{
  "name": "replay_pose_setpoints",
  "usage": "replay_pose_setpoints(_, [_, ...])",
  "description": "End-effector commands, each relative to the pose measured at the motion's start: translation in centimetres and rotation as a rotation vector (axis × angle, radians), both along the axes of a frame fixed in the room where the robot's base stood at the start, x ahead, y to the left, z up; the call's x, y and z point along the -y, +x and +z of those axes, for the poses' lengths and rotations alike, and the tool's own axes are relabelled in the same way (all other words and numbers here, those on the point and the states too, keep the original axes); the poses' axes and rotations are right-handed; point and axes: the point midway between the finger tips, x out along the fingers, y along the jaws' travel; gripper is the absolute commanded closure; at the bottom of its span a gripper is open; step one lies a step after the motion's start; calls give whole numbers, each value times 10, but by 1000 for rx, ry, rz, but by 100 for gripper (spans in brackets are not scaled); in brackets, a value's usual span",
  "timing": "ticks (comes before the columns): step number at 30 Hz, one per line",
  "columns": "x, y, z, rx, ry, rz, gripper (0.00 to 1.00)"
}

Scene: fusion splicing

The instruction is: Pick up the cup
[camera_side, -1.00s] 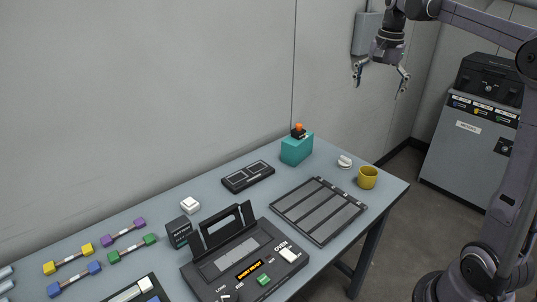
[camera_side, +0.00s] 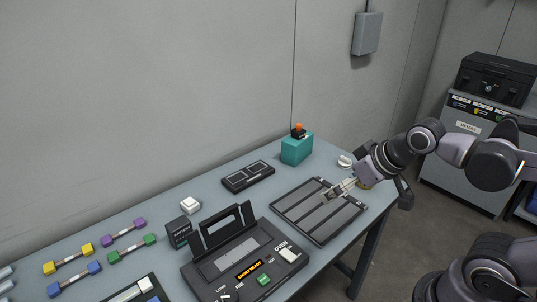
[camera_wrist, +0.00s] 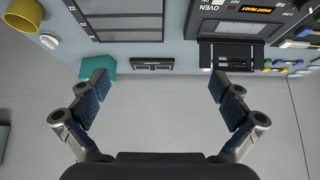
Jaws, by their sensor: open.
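The yellow cup (camera_side: 365,185) is at the right end of the table, mostly hidden behind my gripper and wrist in the side view. The cup also shows in the top left corner of the wrist view (camera_wrist: 22,15), cut by the frame edge and outside my fingers. My gripper (camera_side: 335,190) appears in front of the cup in the side view, overlapping the dark slotted tray (camera_side: 300,222). In the wrist view my gripper (camera_wrist: 160,95) is open, with nothing between its fingers.
A small white object (camera_side: 345,161) lies near the cup. A teal box (camera_side: 297,149) with an orange top stands toward the wall. A dark flat panel (camera_side: 248,177) and the splicer with its raised lid (camera_side: 245,265) are farther left. The wall is behind the table.

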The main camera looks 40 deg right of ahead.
Motion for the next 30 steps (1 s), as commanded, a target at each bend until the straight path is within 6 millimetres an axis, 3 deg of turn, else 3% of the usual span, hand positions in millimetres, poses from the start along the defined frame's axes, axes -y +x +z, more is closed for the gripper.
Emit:
replay_pose_setpoints(5, [-3,-2,-3,9,-7,18,0])
replay_pose_setpoints(7, [-3,-2,-3,8,-6,18,14])
replay_pose_setpoints(20, [0,0,-2,2,-3,2,14])
replay_pose_setpoints(26, [24,19,3,-45,32,-160,14])
replay_pose_setpoints(30, [55,39,4,-96,70,-359,14])
